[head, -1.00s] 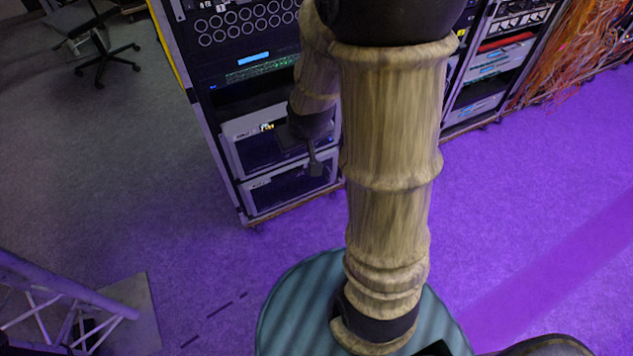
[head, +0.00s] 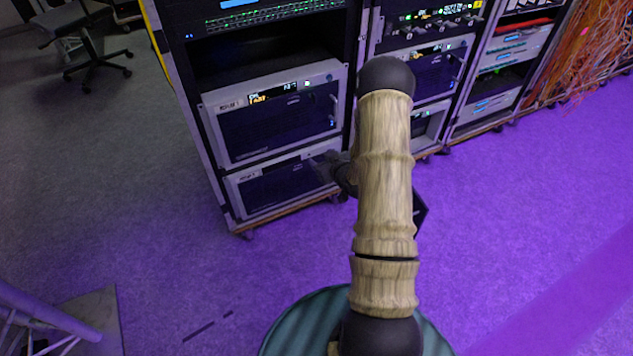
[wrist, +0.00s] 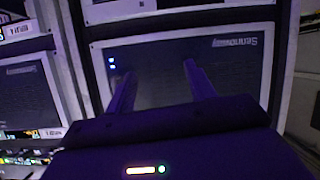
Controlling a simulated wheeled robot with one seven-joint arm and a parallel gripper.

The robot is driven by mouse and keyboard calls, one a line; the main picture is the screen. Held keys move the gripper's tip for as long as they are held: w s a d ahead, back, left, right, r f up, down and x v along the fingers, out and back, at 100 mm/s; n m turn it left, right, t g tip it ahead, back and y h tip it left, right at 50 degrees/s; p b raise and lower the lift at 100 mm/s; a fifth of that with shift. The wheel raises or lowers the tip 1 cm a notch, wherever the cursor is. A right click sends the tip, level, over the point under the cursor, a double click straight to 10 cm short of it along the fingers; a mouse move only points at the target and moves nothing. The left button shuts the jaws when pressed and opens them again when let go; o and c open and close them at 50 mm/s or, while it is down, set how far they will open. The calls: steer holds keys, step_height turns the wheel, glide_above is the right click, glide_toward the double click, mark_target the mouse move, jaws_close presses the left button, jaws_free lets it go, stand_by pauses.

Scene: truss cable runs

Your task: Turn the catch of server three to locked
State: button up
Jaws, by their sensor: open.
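Two grey-framed servers with dark fronts stand one above the other in the left rack, an upper server (head: 275,122) and a lower server (head: 275,190). I cannot read which is server three, and no catch can be made out clearly. My gripper (head: 324,166) is at the right end of the lower server's front, partly hidden by my arm. In the wrist view my gripper (wrist: 158,85) is open and empty, its fingers spread before a dark server front (wrist: 160,68) with upside-down lettering and two blue lights. Contact cannot be told.
More units stand in the rack to the right, including a server (head: 428,75). Orange cables (head: 575,55) hang at the far right. An office chair (head: 95,50) stands at the back left, and a truss (head: 40,315) at the front left.

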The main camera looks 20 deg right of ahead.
steer(key=s+d+f+t+b, duration=0.2)
steer(key=f+b, duration=0.3)
steer(key=f, duration=0.4)
steer(key=s+d+f+m+t+b, duration=0.1)
steer(key=f+b, duration=0.4)
steer(key=f, duration=0.5)
steer(key=shift+s+d+f+t+b, duration=0.2)
steer(key=shift+s+d+t+b, duration=0.2)
steer(key=shift+s+d+t, duration=0.4)
steer(key=shift+w+a, duration=0.2)
steer(key=shift+a, duration=0.05)
steer(key=w+b, duration=0.7)
steer(key=w, duration=1)
steer(key=shift+w+a, duration=0.15)
steer(key=shift+a, duration=0.05)
steer(key=c, duration=1)
steer(key=shift+m, duration=0.3)
